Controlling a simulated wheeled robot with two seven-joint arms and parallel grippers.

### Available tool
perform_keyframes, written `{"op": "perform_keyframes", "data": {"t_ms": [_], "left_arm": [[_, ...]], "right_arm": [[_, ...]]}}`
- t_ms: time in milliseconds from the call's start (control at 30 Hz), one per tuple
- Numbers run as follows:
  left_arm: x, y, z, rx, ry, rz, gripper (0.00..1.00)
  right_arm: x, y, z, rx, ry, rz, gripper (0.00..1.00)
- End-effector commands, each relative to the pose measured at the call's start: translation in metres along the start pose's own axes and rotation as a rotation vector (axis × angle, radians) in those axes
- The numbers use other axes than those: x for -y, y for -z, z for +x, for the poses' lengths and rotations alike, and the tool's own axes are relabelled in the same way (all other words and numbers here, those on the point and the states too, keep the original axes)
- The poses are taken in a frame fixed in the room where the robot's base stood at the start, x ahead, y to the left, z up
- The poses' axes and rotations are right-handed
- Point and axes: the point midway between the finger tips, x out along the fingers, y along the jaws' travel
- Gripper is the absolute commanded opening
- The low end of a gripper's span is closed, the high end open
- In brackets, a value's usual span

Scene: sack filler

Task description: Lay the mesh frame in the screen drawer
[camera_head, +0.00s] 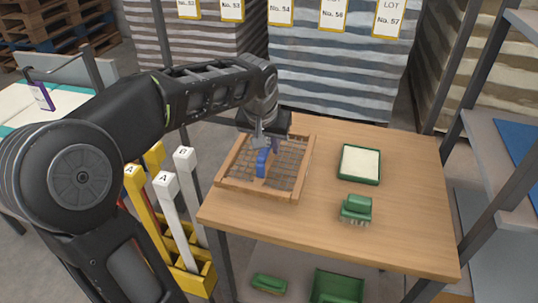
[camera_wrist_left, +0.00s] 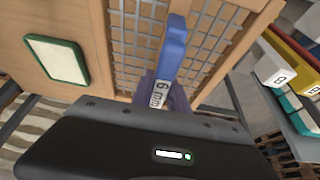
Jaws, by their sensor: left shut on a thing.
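The mesh frame (camera_head: 231,185) is a wooden rectangle around a grey wire grid, at the left side of the wooden table. A blue grip (camera_head: 262,162) stands up from its middle. I cannot tell whether the frame touches the table. I cannot make out the screen drawer. My right gripper is not in view.
A green-rimmed tray (camera_head: 360,164) and a green brush (camera_head: 356,209) lie on the wooden table (camera_head: 410,220), right of the frame. A yellow rack (camera_head: 200,282) of lettered white and yellow handles stands left of the table. Shelves (camera_head: 500,160) stand at the right.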

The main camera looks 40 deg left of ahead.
Motion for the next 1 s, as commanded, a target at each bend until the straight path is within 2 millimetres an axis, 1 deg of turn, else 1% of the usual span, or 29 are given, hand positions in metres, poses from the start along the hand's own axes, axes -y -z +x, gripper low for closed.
{"op": "perform_keyframes", "data": {"t_ms": [33,100,200,300,433,1000], "left_arm": [[0.000,0.006,-0.012,-0.006,0.000,0.000,0.00],[0.000,0.011,-0.025,-0.006,-0.001,0.001,0.00],[-0.001,0.017,-0.039,-0.005,-0.001,0.001,0.00],[0.000,0.020,-0.047,-0.004,-0.001,0.000,0.00],[0.000,0.021,-0.050,-0.001,-0.001,0.000,0.00],[0.000,0.020,-0.049,-0.002,0.000,0.001,0.00]], "right_arm": [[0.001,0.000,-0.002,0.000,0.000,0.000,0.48],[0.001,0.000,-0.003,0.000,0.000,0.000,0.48],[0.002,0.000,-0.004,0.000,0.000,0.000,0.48],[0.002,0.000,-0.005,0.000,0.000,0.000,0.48],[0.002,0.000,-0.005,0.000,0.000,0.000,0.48],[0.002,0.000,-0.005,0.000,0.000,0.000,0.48]]}}
